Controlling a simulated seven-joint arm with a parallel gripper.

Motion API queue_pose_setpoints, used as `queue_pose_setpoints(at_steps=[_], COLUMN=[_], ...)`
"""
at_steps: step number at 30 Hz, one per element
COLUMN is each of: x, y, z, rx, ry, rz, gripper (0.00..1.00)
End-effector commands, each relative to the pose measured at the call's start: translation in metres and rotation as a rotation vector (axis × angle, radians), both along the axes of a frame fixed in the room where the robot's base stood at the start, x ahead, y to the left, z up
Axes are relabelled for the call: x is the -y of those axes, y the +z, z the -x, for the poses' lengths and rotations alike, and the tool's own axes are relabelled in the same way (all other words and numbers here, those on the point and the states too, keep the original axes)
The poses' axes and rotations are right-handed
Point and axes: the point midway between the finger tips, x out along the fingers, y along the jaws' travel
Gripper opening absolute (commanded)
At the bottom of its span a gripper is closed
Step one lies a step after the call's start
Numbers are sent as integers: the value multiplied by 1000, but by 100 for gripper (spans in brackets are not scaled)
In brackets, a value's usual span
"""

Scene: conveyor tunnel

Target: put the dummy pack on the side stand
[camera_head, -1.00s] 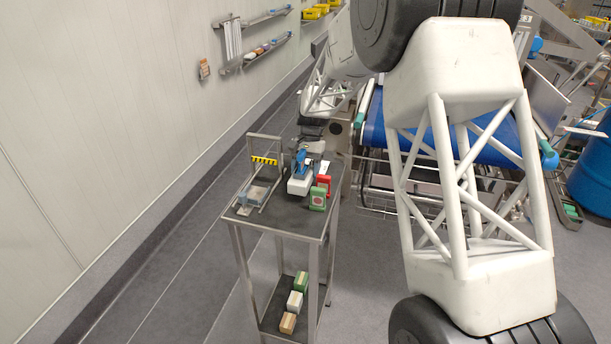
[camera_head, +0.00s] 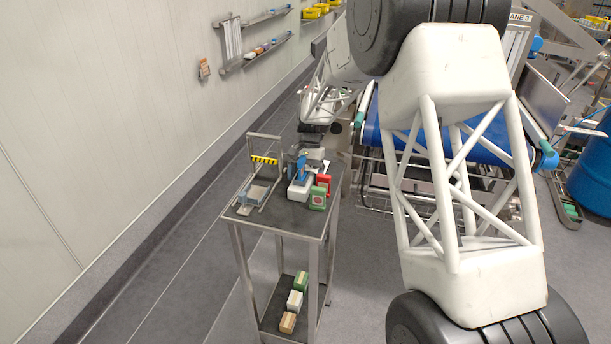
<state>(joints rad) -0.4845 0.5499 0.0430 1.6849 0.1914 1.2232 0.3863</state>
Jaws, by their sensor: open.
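The side stand (camera_head: 283,221) seems to be the small steel two-level table left of the conveyor. A green pack (camera_head: 317,198) and a red pack (camera_head: 324,181) stand upright at its top right. A green pack (camera_head: 301,281), a white pack (camera_head: 295,300) and a brown pack (camera_head: 287,322) sit in a row on the lower shelf. I cannot tell which one is the dummy pack. My gripper (camera_head: 313,156) is open, small and partly hidden, over the back of the stand top, close behind the red pack and the white-and-blue device. Nothing shows held in it.
A white-and-blue device (camera_head: 300,185) stands beside the packs. A metal frame with a yellow-black strip (camera_head: 264,160) and a grey-blue block (camera_head: 255,194) fill the left of the top. The blue conveyor (camera_head: 372,132) is behind right. Wall shelves (camera_head: 260,52) hang at the back left.

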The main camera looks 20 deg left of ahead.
Motion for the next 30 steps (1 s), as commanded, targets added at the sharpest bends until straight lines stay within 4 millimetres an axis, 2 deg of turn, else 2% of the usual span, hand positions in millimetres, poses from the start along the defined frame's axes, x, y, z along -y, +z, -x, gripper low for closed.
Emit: queue_pose_setpoints(at_steps=[8, 14, 30], x=[0, 0, 0], y=[3, 16, 90], z=[0, -6, -36], rx=[0, 2, 1], ry=[0, 0, 0], rz=[0, -1, -1], gripper=[87, 87, 87])
